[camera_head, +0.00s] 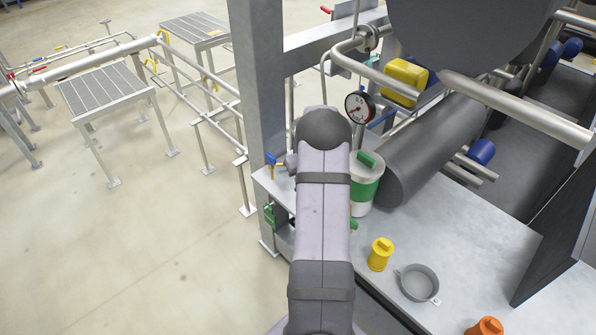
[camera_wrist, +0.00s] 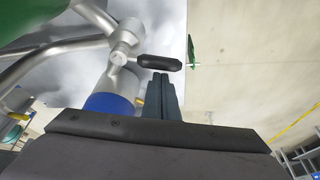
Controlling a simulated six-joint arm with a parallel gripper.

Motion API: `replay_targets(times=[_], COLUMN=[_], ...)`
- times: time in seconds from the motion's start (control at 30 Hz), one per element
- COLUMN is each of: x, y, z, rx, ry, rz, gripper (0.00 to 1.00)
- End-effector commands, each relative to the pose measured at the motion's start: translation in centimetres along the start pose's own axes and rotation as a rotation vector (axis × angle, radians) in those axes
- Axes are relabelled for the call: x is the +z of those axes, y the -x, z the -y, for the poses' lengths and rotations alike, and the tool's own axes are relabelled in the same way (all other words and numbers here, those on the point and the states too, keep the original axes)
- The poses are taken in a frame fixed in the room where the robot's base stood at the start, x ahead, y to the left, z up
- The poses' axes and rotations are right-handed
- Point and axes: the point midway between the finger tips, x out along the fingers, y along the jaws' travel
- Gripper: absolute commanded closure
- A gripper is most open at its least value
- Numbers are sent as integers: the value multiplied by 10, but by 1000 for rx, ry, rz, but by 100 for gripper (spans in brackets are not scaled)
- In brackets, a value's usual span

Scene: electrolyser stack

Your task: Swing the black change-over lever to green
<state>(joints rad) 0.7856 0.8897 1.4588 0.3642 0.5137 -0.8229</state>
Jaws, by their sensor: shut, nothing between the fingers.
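The black change-over lever (camera_wrist: 160,62) shows in the wrist view as a short rounded black grip, pointing right from a grey metal hub (camera_wrist: 124,45) on pipework. My gripper (camera_wrist: 161,78) is shut and empty, its fingertips right by the underside of the black grip in the picture. I cannot tell whether they touch it. A green plate (camera_wrist: 192,50) stands just right of the grip's free end. A blue part (camera_wrist: 109,103) lies left of the fingers. In the head view my arm covers the middle, and the gripper and lever are hidden behind it.
In the head view, a white-and-green canister (camera_head: 366,185) stands right of my arm. A steel post (camera_head: 258,80) and a gauge (camera_head: 359,107) stand behind.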

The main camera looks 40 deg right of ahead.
Motion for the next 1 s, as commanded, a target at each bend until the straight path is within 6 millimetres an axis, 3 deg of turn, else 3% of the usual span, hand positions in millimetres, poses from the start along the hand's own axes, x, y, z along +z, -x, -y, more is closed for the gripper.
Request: replay_targets(times=[1.0], x=[8], y=[1], z=[1], rx=[-28], ry=[76], rz=[1], gripper=[100])
